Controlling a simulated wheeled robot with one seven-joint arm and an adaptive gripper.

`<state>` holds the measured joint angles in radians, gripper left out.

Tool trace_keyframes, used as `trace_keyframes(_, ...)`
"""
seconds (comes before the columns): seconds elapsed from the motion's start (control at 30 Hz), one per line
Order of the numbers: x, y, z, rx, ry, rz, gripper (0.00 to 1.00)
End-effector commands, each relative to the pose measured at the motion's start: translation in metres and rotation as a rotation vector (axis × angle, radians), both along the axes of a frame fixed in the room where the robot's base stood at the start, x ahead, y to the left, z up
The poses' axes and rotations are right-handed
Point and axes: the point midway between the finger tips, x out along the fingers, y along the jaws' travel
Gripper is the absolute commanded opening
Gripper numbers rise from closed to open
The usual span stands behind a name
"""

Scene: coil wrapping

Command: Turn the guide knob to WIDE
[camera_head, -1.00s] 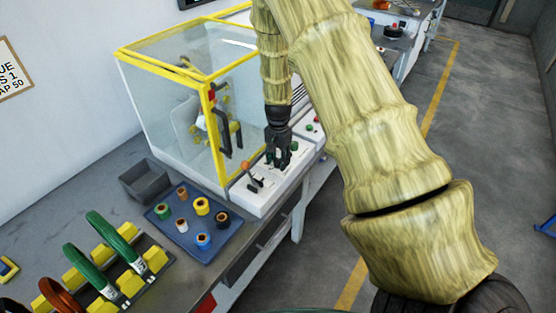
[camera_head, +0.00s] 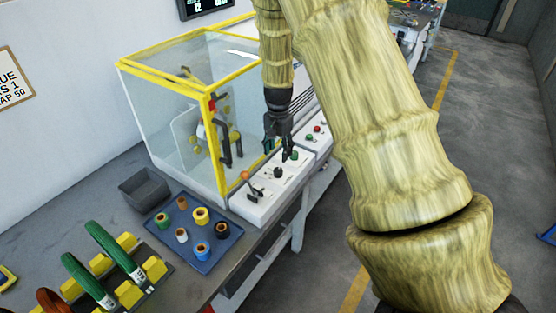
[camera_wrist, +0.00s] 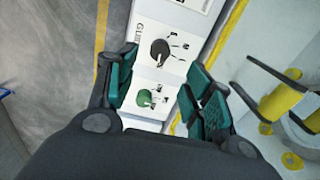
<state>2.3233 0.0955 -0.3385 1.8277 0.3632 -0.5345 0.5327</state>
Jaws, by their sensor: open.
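The guide knob (camera_head: 278,172) is a black round knob on the white control panel (camera_head: 262,207) in front of the glass-sided machine. In the wrist view the black knob (camera_wrist: 160,50) sits on a white plate with partly readable lettering, its pointer aimed up and to the right in the picture. I cannot read which setting it marks. My gripper (camera_head: 280,150) is open and empty above the panel, apart from the knob. In the wrist view its green-padded fingers (camera_wrist: 160,88) are spread, with a green knob (camera_wrist: 145,98) seen between them and the black knob beyond.
The yellow-framed enclosure (camera_head: 172,150) rises close behind the panel. A blue tray (camera_head: 205,262) with several spools and a grey bin (camera_head: 146,188) lie to the left.

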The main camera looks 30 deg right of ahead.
Motion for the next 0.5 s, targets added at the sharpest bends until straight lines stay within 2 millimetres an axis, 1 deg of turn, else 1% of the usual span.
trace_keyframes(0.03, 0.000, 0.000, 0.008, -0.001, -0.001, 0.000, 0.51)
trace_keyframes(0.2, 0.000, 0.000, 0.022, 0.000, 0.000, 0.001, 0.51)
trace_keyframes(0.33, 0.000, 0.000, 0.026, 0.000, 0.000, 0.001, 0.51)
trace_keyframes(0.5, 0.000, 0.000, 0.026, 0.000, 0.001, 0.001, 0.51)
